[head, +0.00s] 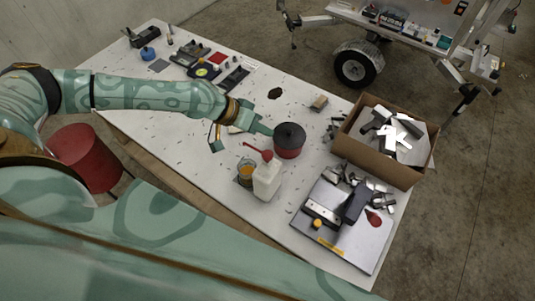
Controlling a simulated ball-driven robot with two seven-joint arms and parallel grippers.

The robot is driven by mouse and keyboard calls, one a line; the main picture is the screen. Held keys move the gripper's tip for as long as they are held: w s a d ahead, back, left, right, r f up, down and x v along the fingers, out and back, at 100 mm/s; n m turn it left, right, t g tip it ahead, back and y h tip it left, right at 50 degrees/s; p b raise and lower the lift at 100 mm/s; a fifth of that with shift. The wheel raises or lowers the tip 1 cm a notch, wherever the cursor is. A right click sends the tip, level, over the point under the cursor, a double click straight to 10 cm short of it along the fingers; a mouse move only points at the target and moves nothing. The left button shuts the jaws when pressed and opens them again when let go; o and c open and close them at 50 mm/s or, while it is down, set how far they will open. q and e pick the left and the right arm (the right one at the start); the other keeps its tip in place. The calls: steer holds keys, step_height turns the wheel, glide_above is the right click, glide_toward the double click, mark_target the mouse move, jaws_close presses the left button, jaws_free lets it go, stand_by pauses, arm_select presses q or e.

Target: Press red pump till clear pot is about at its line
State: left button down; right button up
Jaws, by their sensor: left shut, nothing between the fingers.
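A white bottle (267,181) with a red pump (264,154) on top stands upright near the table's front edge. The pump's spout points left. A small clear pot (245,174) with amber liquid stands just left of the bottle; its line is too small to make out. My left gripper (269,131) is shut and empty. It is beyond the pump in the picture, with its tip by the dark lid of a red can; whether they touch I cannot tell. My right gripper is out of view.
The red can (289,151) stands just behind the bottle. A cardboard box (375,160) of metal parts is at the right. A grey tray (358,246) with metal pieces lies at the near right. Several small items lie at the table's far left. A red drum (87,158) stands beside the table.

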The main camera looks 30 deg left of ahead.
arm_select(q)
steer(key=b, duration=0.6)
glide_above(264, 154)
step_height(264, 154, down, 7)
steer(key=shift+s+r, duration=0.1)
steer(key=shift+f+b, duration=0.55)
steer(key=shift+f, duration=0.05)
stand_by(0.8)
steer(key=shift+f, duration=0.1)
steer(key=shift+f, duration=0.3)
